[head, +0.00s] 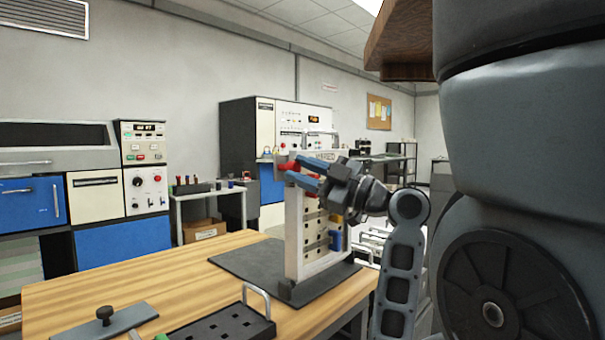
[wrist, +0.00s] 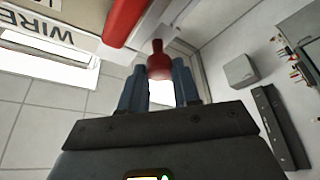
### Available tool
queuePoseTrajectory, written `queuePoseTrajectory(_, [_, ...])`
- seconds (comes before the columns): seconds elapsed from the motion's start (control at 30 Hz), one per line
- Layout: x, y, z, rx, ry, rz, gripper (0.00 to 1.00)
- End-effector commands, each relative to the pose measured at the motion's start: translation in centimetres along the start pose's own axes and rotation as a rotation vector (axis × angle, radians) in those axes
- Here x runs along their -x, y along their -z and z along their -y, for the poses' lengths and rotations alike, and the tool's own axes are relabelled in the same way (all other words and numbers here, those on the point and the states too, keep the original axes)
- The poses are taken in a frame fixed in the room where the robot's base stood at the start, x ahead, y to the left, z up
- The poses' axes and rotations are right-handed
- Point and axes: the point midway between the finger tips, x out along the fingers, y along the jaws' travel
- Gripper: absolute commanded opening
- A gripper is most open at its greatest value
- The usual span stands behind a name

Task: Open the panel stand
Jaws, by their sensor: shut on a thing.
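The panel stand (head: 291,235) is a pale upright frame on the wooden table. It holds a beige panel (head: 314,238) with dark slots and carries a sign along its top. The sign shows upside down in the wrist view (wrist: 45,32), with letters reading "WIRE". My gripper (head: 297,174) is at the upper left of the stand, its blue fingers shut on a red knob. The red knob (wrist: 158,63) shows between the fingertips in the wrist view. A second red part (wrist: 124,22) lies beside it along the stand. My fingers partly hide the stand's top.
A dark mat (head: 238,258) lies under the stand. A black slotted tray with a metal handle (head: 222,328) and a grey plate with a black knob (head: 105,316) lie at the table's front. Bare wood is at left. Cabinets stand behind.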

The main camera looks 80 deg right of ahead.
Motion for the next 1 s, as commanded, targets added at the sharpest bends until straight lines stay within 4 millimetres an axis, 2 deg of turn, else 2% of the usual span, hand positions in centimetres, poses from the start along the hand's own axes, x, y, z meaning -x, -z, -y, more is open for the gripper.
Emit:
queuePoseTrajectory(0.07, [0.2, 0.0, 0.1, 0.001, 0.003, 0.001, 0.0])
queuePoseTrajectory(0.1, [0.2, 0.0, 0.1, 0.001, 0.003, 0.001, 0.34])
queuePoseTrajectory(0.33, [0.1, 0.0, 0.1, 0.001, 0.002, 0.001, 0.56])
queuePoseTrajectory(0.67, [0.7, -0.1, 0.1, 0.0, 0.0, 0.002, 0.56])
queuePoseTrajectory(1.0, [6.0, -0.1, 0.1, 0.001, -0.001, 0.004, 0.56])
